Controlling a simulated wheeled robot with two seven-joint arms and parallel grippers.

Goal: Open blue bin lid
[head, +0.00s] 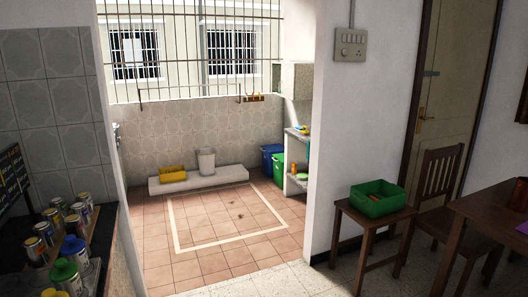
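A blue bin (271,158) stands at the back right of the tiled yard, beyond the doorway. A green bin (279,172) stands directly in front of it and hides part of it. The blue bin is small in the view, and I cannot tell clearly whether its lid is shut. Neither of my grippers shows in the head view.
White shelves (297,160) stand right of the bins. A low ledge (198,178) carries a yellow container (172,174) and a pale bucket (206,161). The yard floor is mostly clear. A stool (372,222) with a green crate (377,206) stands right of the doorway.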

